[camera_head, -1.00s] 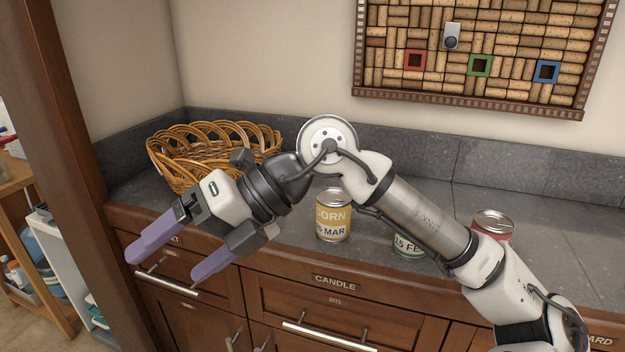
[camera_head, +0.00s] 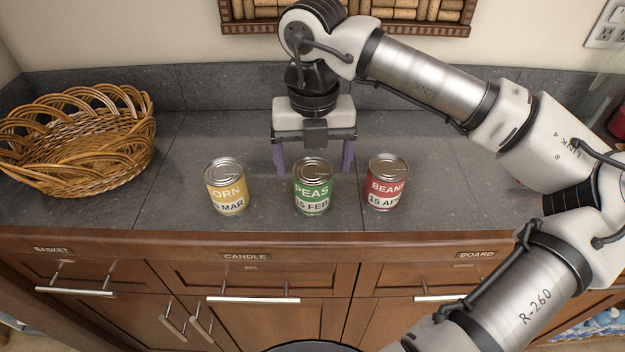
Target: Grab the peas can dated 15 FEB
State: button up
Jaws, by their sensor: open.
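The green peas can (camera_head: 312,188) stands upright on the grey counter, in the middle of a row of three cans. Its label reads PEAS and 15 FEB. My gripper (camera_head: 314,160) is open and points down, just behind the peas can. Its purple fingers show to the left and right of the can, apart from each other.
A yellow corn can (camera_head: 228,187) stands to the left and a red beans can (camera_head: 385,184) close to the right. A wicker basket (camera_head: 80,145) sits at the far left. The grey counter (camera_head: 170,200) is clear between the basket and the corn can.

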jog(key=shift+w+f+p, duration=0.1)
jog(key=shift+f+p, duration=0.85)
jog(key=shift+f, duration=2.15)
jog(key=shift+c, duration=0.3)
jog(key=c, duration=1.2)
